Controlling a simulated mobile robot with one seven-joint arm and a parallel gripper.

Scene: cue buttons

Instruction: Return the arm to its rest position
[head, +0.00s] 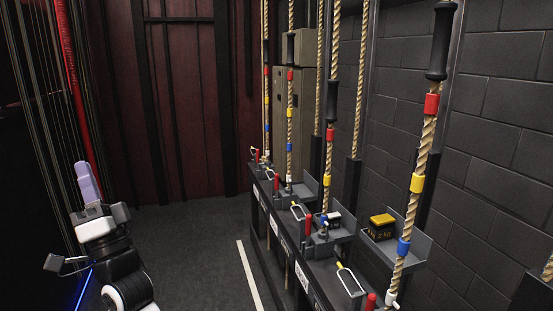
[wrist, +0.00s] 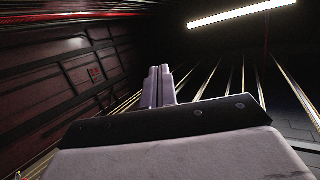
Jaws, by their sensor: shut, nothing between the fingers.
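My gripper (head: 83,168) is at the left of the head view, raised and pointing up, in front of dark vertical cables. Its pale fingers are together and hold nothing. In the wrist view my gripper (wrist: 158,72) shows its two fingers side by side with no gap that I can see. They point toward a dark space with a bright light strip above. The gripper is well apart from the rope rail on the right and touches nothing that I can see. Much of the arm is outside the head view.
Ropes with coloured bands (head: 417,183) run along a dark rail with red-handled levers (head: 309,224) at the right. A yellow-topped weight (head: 381,227) sits on a shelf there. The floor (head: 200,250) between my arm and the rail is clear, with a white line (head: 249,275).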

